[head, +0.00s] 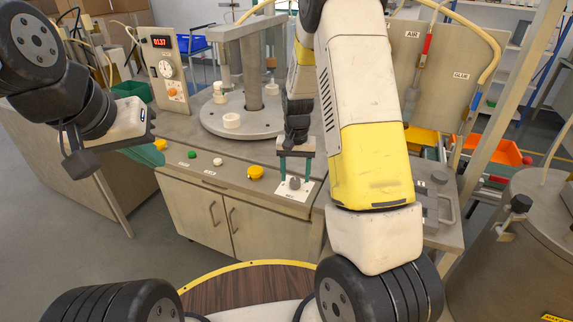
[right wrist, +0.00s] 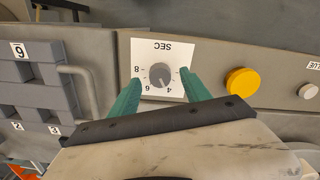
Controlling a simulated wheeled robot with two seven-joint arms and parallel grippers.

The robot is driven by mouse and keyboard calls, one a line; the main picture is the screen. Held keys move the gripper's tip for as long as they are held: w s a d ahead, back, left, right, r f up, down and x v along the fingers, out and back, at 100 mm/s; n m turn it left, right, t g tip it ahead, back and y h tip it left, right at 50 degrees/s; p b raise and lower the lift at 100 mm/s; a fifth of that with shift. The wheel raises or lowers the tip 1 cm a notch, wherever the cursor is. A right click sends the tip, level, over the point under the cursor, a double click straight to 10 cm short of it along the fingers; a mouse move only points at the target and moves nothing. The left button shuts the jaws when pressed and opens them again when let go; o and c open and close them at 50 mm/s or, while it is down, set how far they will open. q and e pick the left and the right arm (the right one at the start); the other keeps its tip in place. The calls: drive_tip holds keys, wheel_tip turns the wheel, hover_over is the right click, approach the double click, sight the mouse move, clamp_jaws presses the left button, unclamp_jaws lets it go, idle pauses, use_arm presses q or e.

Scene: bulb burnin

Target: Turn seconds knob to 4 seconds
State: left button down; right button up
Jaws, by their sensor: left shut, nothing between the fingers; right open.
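The seconds knob (right wrist: 160,73) is a small grey round knob on a white plate (right wrist: 146,51) marked SEC, upside down in the right wrist view. The numbers 8, 6 and 4 show around it. A light mark on its lower side seems to lie between 6 and 4, but I cannot read it exactly. My right gripper (right wrist: 159,80) is open, its green fingers on either side of the knob, with gaps visible. In the head view the knob (head: 294,183) sits at the bench's front edge beneath this gripper. My left gripper (head: 150,157) is shut and empty, away left.
A yellow button (head: 255,172), a white button (head: 217,162) and a green button (head: 192,155) lie left of the knob on the bench front. A round turntable (head: 240,125) stands behind. A panel with a red display (head: 159,42) is at the back left.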

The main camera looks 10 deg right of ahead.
wheel_tip(320, 180, up, 6)
drive_tip(key=shift+f, duration=0.25)
drive_tip(key=shift+r, duration=0.3)
drive_tip(key=shift+s+r, duration=0.1)
drive_tip(key=shift+r, duration=0.3)
wheel_tip(320, 180, up, 8)
drive_tip(key=t+y, duration=0.1)
hover_over(295, 180)
drive_tip(key=s, duration=0.4)
drive_tip(key=s+a+r+n+t+y, duration=0.1)
drive_tip(key=s+r+n+t, duration=0.1)
drive_tip(key=s+r, duration=0.6)
drive_tip(key=s+r+n+t, duration=0.1)
drive_tip(key=s+r+t, duration=0.2)
drive_tip(key=s, duration=0.9)
drive_tip(key=shift+a+r+n, duration=0.3)
drive_tip(key=shift+a+r, duration=0.15)
drive_tip(key=shift+r, duration=0.2)
